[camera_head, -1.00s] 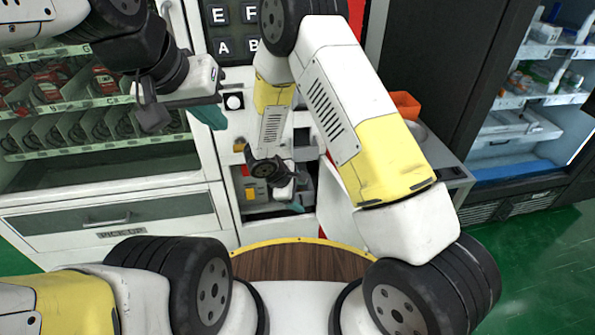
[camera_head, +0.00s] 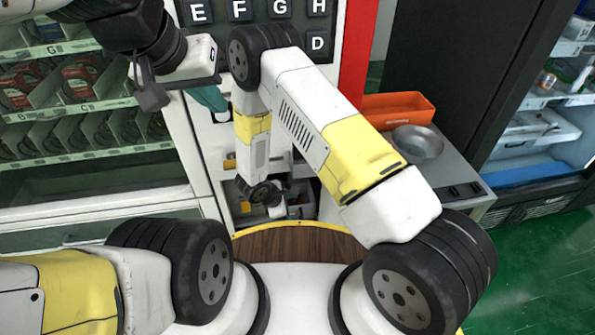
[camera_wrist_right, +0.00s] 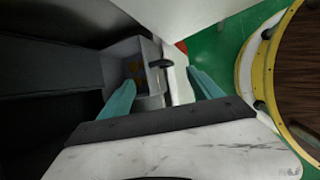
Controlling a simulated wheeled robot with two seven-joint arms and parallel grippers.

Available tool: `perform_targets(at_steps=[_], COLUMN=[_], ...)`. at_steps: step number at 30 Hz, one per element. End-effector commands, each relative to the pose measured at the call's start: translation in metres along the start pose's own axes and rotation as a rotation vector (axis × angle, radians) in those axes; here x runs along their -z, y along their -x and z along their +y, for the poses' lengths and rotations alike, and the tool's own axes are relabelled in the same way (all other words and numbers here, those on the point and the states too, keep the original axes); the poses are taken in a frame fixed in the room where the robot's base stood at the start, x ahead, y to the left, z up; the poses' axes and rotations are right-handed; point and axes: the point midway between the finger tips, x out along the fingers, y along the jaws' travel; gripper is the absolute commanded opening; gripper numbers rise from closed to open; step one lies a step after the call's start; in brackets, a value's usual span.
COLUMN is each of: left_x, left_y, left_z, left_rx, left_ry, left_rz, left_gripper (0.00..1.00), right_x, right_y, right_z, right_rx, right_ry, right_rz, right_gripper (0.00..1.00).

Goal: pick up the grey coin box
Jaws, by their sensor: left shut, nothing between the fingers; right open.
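The grey coin box (camera_wrist_right: 146,92) appears in the right wrist view as a grey, box-like shape with a dark knob or handle, at the mouth of a dark compartment. The teal fingers of my right gripper (camera_wrist_right: 162,95) stand open on either side of it; I cannot tell whether they touch it. In the head view, my right gripper (camera_head: 264,204) is at the machine's lower opening, and its wrist hides the fingers and most of the box. My left gripper (camera_head: 212,98) is shut and empty, raised in front of the vending machine, with a teal finger showing.
The vending machine's shelves (camera_head: 85,105) stand at left, and its lettered panel (camera_head: 262,22) is at top centre. An orange tray (camera_head: 397,108) and a metal bowl (camera_head: 418,143) sit on the grey counter (camera_head: 470,178) at right. Green floor (camera_head: 530,225) is open at far right.

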Motion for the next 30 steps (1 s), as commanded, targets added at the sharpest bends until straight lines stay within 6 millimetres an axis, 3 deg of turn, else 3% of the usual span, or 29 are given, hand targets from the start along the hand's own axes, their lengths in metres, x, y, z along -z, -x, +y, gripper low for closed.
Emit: perform_targets(at_steps=[11, 19, 27, 30], left_x=[0.000, 0.000, 0.000, 0.000], left_y=[0.000, 0.000, 0.000, 0.000], left_z=[0.000, 0.000, 0.000, 0.000], left_rx=[0.000, 0.000, 0.000, 0.000], left_ry=[0.000, 0.000, 0.000, 0.000], left_rz=[0.000, 0.000, 0.000, 0.000], left_gripper=[0.00, 0.00, 0.00, 0.00], right_x=[-0.002, -0.006, -0.006, -0.006], right_y=[-0.034, -0.073, -0.078, -0.077], right_z=[-0.001, -0.001, 0.000, 0.000], right_rx=[0.002, 0.002, 0.000, 0.000], right_ry=[0.000, 0.000, 0.000, 0.000], right_rz=[-0.001, -0.001, 0.000, 0.000], right_gripper=[0.74, 0.74, 0.74, 0.55])
